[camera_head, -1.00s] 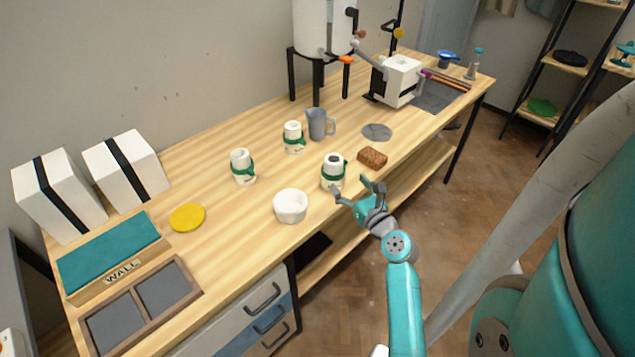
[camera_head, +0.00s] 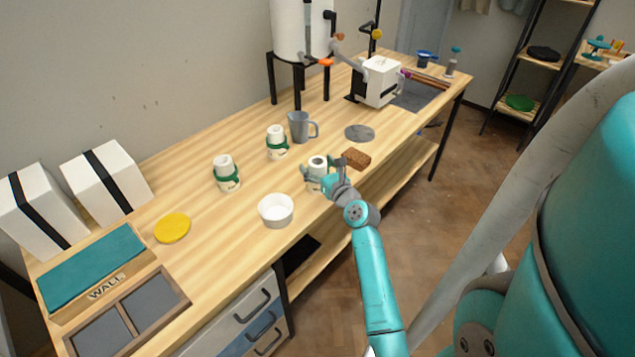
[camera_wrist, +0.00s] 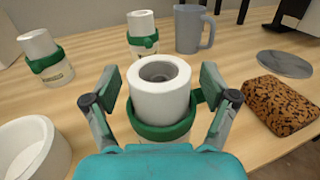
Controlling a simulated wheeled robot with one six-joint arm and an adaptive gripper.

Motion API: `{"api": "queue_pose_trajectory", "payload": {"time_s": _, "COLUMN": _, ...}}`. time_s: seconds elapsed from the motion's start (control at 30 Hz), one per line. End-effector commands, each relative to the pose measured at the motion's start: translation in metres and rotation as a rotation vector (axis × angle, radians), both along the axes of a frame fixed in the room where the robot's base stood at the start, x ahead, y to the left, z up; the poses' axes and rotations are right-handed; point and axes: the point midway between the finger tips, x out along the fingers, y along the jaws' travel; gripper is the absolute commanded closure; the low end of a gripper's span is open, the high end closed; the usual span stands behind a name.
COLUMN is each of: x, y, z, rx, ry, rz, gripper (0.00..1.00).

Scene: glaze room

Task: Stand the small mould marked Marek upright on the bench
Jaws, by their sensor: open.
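Three small white moulds with green bands stand on the wooden bench (camera_head: 215,262). The nearest mould (camera_head: 317,162) has a dark round hole in its top and looks upright; its label is not visible. My gripper (camera_head: 325,174) is open, with a finger on either side of this mould (camera_wrist: 160,85); I cannot tell whether they touch it. A second mould (camera_head: 227,175) stands to the left and a third (camera_head: 276,142) behind; both also show in the wrist view, left (camera_wrist: 44,57) and behind (camera_wrist: 142,32). Their lettering is too small to read, so I cannot tell which is Marek.
A white bowl (camera_head: 276,211) stands close to the left of my gripper and a brown speckled sponge (camera_head: 356,159) close to the right. A grey jug (camera_head: 299,127) and grey disc (camera_head: 359,133) are behind. Bench around the yellow disc (camera_head: 172,228) is clear.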

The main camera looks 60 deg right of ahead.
Motion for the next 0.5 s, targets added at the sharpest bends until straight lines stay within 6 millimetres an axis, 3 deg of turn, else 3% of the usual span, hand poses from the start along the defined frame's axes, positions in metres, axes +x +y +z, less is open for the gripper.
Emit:
{"api": "queue_pose_trajectory", "payload": {"time_s": 0.23, "x": 0.0012, "y": -0.0005, "z": -0.0005, "rx": 0.001, "ry": 0.000, "rz": 0.000, "gripper": 0.15}}
{"api": "queue_pose_trajectory", "payload": {"time_s": 0.5, "x": 0.0010, "y": -0.0004, "z": -0.0005, "rx": 0.001, "ry": 0.000, "rz": 0.000, "gripper": 0.83}}
